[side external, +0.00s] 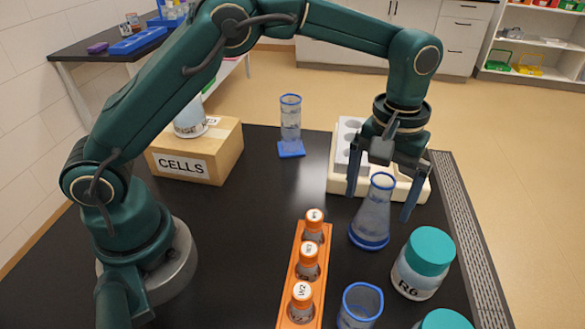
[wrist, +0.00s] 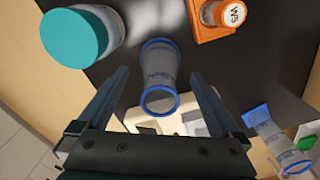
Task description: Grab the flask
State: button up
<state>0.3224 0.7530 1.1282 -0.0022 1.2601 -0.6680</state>
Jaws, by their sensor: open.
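The flask (side external: 372,218) is a clear conical glass with a blue rim and a blue base. It stands upright on the black table, right of the orange rack. My gripper (side external: 380,208) points down over it, open, with one finger on each side of the flask's upper part in the side view. In the wrist view the flask (wrist: 159,78) lies ahead, between and beyond the fingertips of my gripper (wrist: 158,75). I see gaps between the flask and both fingers there, and nothing is held.
An orange rack (side external: 291,277) with orange-capped bottles stands left of the flask. A teal-lidded jar (side external: 417,274) is close on its right, and a blue-rimmed beaker (side external: 360,304) is in front. A white rack (side external: 338,182) stands behind. A graduated cylinder (side external: 290,123) and a CELLS box (side external: 217,157) are farther back.

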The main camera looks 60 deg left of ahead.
aim_at(375, 209)
jog(key=shift+f, duration=1.7)
jog(key=shift+c, duration=0.3)
jog(key=c, duration=1.3)
jog(key=shift+c, duration=0.2)
